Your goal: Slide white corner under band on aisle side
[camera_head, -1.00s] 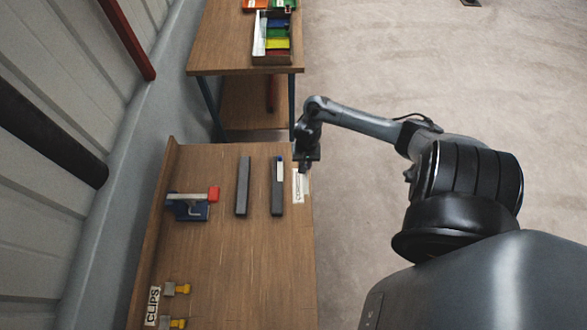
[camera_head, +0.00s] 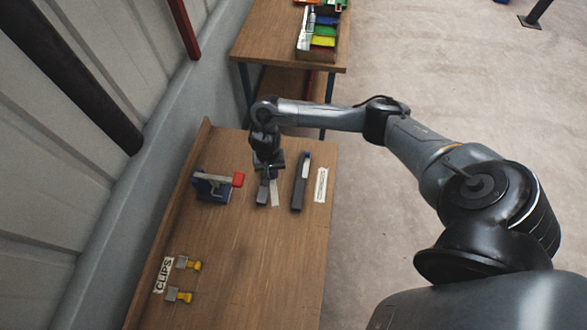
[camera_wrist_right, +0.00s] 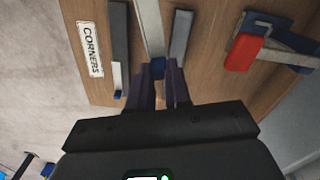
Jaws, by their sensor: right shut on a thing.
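My right gripper (camera_head: 268,174) is over the far part of the bench, beside a dark grey strip (camera_head: 262,192). In the right wrist view its dark fingers (camera_wrist_right: 168,75) are shut around the blue end (camera_wrist_right: 157,66) of a pale strip, which I take for the white corner (camera_wrist_right: 151,28). The strip also shows as a short pale length under the gripper in the head view (camera_head: 274,193). A second dark strip (camera_head: 300,183) to the right bears a white piece with a blue end. I cannot make out a band. My left gripper is in neither current view.
A CORNERS label (camera_head: 320,185) lies near the bench's right edge. A blue and red tool (camera_head: 215,184) is on the left. Yellow-ended clips (camera_head: 188,264) sit by a CLIPS label (camera_head: 164,274). A second bench with a bin (camera_head: 318,40) stands behind. Near bench middle is clear.

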